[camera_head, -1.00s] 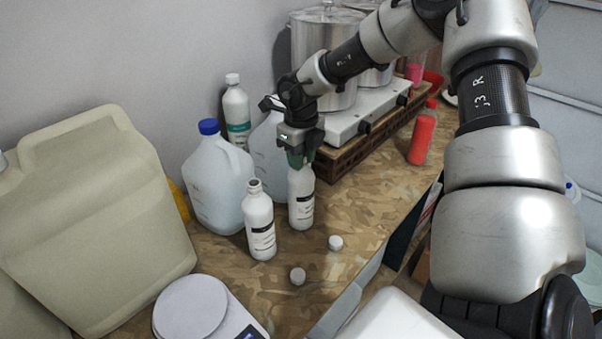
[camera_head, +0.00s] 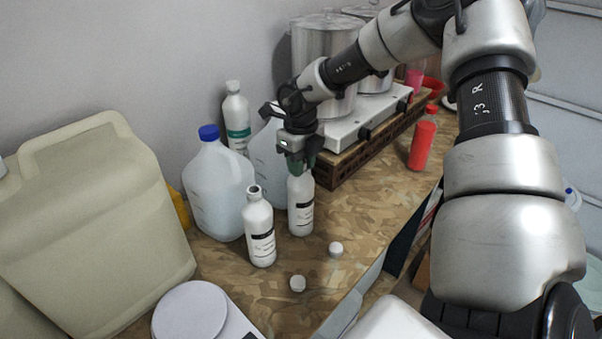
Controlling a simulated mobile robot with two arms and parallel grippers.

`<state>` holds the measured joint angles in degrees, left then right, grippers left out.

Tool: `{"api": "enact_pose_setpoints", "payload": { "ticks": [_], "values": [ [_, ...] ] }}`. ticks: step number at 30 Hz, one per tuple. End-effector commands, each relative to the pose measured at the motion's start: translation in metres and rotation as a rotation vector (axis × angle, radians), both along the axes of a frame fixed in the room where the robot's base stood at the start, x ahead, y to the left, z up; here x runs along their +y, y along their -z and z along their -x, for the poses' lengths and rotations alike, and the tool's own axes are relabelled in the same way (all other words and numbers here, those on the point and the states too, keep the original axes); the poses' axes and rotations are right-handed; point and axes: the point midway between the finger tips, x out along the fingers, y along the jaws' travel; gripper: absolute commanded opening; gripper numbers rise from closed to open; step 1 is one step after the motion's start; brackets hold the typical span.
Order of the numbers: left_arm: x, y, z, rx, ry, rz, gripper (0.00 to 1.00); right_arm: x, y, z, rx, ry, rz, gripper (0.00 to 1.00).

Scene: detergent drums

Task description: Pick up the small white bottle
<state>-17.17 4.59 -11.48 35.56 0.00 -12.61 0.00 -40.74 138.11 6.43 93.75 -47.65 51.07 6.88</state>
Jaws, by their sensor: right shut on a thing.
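Two small white bottles with dark label bands stand upright on the patterned bench (camera_head: 345,215). My right gripper (camera_head: 300,167) points down from above and is shut on the neck of the right-hand white bottle (camera_head: 300,208). Its fingers hide the top of that bottle. Its base appears at the bench top; I cannot tell whether it is lifted. The other white bottle (camera_head: 260,235) is open at the top and stands just to the left, apart from the gripper. My left gripper is not in view.
A blue-capped jug (camera_head: 217,190), a second jug and a green-labelled bottle (camera_head: 237,118) stand behind. A large beige drum (camera_head: 100,220), a scale (camera_head: 190,312), a hotplate (camera_head: 350,130) and a red bottle (camera_head: 422,145) surround them.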

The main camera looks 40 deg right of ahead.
Motion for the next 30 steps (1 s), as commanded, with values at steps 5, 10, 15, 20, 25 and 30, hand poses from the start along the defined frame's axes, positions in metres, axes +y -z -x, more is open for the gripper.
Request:
{"api": "enact_pose_setpoints", "payload": {
  "ticks": [5,10,15,20,25,30],
  "values": [
    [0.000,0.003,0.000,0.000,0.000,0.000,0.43,0.000,-0.004,-0.001,-0.004,0.000,0.001,0.00],
    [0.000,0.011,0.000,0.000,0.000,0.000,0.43,0.000,-0.016,-0.001,-0.006,-0.001,0.002,0.00],
    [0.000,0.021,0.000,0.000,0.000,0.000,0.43,0.000,-0.033,-0.002,-0.006,0.000,0.001,0.00],
    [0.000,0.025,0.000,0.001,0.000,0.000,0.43,-0.002,-0.045,0.008,-0.003,0.001,0.000,0.00],
    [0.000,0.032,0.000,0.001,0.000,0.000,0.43,-0.006,-0.054,0.023,-0.004,-0.001,0.000,0.00],
    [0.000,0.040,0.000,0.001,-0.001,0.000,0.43,-0.011,-0.066,0.042,-0.006,0.000,0.000,0.00]
  ]
}}
